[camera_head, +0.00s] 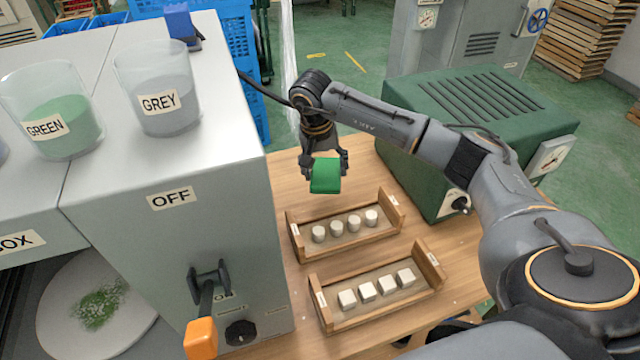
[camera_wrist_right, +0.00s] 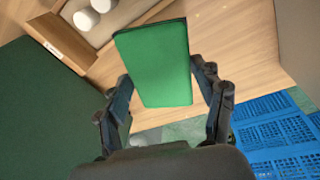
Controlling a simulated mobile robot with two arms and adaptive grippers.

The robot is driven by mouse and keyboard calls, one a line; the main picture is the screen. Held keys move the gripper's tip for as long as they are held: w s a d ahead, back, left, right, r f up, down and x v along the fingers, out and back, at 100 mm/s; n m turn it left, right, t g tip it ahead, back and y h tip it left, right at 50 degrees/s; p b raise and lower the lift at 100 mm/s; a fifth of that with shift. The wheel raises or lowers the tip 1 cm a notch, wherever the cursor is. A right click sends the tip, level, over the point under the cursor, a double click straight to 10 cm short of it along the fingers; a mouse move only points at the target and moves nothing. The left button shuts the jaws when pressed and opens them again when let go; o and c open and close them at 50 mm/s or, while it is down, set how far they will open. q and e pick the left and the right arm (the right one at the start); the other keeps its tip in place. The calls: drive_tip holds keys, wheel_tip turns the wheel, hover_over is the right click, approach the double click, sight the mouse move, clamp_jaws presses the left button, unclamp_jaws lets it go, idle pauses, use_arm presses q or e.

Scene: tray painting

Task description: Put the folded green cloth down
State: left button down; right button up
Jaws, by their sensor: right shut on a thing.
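The folded green cloth (camera_head: 326,176) is a small flat green block held in my right gripper (camera_head: 325,165) above the wooden table (camera_head: 290,172), behind the two trays. In the right wrist view the cloth (camera_wrist_right: 158,62) sits between the two fingers of the right gripper (camera_wrist_right: 168,92), which is shut on it. Bare table wood shows around the cloth there. I cannot tell exactly how high the cloth is above the table. My left gripper is in neither view.
Two wooden trays, a rear one (camera_head: 292,236) with white cylinders and a front one (camera_head: 327,318) with white cubes, stand near the cloth. A grey machine (camera_head: 215,235) with an orange-handled lever (camera_head: 201,338) stands left. A green ventilated box (camera_head: 480,100) stands right. Blue crates (camera_wrist_right: 285,135) are beyond the table edge.

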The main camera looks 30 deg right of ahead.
sight(321, 163)
drive_tip(key=w+f+b, duration=0.1)
drive_tip(key=f, duration=0.1)
drive_tip(key=w+d+f+b, duration=0.1)
drive_tip(key=w, duration=0.1)
drive_tip(key=shift+d+f+b, duration=0.15)
drive_tip(key=shift+f+b, duration=0.25)
drive_tip(key=shift+w+d+f+b, duration=0.2)
drive_tip(key=shift+w+f+b, duration=0.3)
drive_tip(key=shift+b, duration=0.1)
drive_tip(key=shift+w+d+f+b, duration=0.2)
drive_tip(key=shift+w+f+b, duration=0.15)
drive_tip(key=shift+f+b, duration=0.15)
drive_tip(key=shift+w+d+f+b, duration=0.15)
drive_tip(key=shift+w+b, duration=0.1)
drive_tip(key=shift+b, duration=0.05)
drive_tip(key=shift+w+d, duration=0.1)
drive_tip(key=shift+w, duration=0.05)
drive_tip(key=shift+w+f+b, duration=0.2)
drive_tip(key=shift+f+b, duration=0.15)
drive_tip(key=shift+b, duration=0.15)
wheel_tip(321, 163, down, 3)
drive_tip(key=b, duration=0.2)
drive_tip(key=shift+f+b, duration=0.1)
drive_tip(key=shift+b, duration=0.2)
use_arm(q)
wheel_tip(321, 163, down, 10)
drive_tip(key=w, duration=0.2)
use_arm(e)
drive_tip(key=shift+d, duration=0.1)
